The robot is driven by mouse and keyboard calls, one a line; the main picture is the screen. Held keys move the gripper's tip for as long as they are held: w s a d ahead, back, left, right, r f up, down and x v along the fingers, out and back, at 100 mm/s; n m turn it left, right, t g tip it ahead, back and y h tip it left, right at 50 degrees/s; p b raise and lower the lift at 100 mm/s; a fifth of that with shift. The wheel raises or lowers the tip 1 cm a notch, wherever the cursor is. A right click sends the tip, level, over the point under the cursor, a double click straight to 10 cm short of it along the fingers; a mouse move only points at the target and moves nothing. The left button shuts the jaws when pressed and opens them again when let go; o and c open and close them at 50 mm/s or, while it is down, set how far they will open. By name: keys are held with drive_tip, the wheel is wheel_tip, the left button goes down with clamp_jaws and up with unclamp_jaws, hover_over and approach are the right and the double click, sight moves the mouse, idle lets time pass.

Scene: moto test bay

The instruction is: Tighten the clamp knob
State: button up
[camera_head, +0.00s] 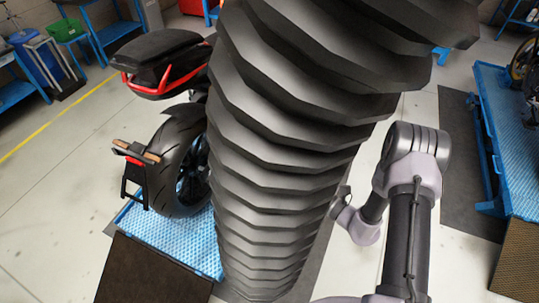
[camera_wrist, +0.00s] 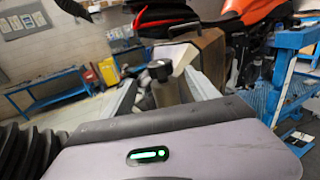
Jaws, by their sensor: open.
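In the wrist view, the two pale fingers of my gripper (camera_wrist: 165,84) reach forward, apart from each other. A small black knob-like part (camera_wrist: 160,70), which looks like the clamp knob, shows between and just beyond the fingertips. I cannot tell whether the fingers touch it. Behind it is a brown block with a pale front (camera_wrist: 198,52), below the motorcycle. In the head view, a large black ribbed bellows fills the middle and hides my gripper and the knob; only part of my arm shows on the right.
A motorcycle (camera_head: 180,165) with a red-trimmed top case stands on a blue lift platform (camera_head: 175,240). Another blue platform (camera_head: 510,150) is on the right. Blue benches (camera_wrist: 45,90) stand along the wall. Grey floor at the left is open, past a yellow line.

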sight(273, 158)
drive_tip(key=p+x, duration=0.1)
drive_tip(key=x, duration=0.9)
drive_tip(key=shift+w+a+r, duration=0.1)
drive_tip(key=shift+w+a, duration=0.15)
drive_tip(key=shift+a, duration=0.05)
drive_tip(key=shift+c, duration=0.4)
drive_tip(key=c, duration=1.3)
drive_tip(key=m+t+h+b, duration=0.1)
drive_tip(key=m+t+h, duration=0.2)
drive_tip(key=shift+w+d+b, duration=0.2)
drive_tip(key=shift+b, duration=0.15)
drive_tip(key=m+t+h, duration=0.1)
drive_tip(key=h, duration=0.1)
drive_tip(key=m+t+h, duration=0.1)
drive_tip(key=h, duration=0.1)
drive_tip(key=shift+w+d+m, duration=0.2)
drive_tip(key=shift+d+m, duration=0.2)
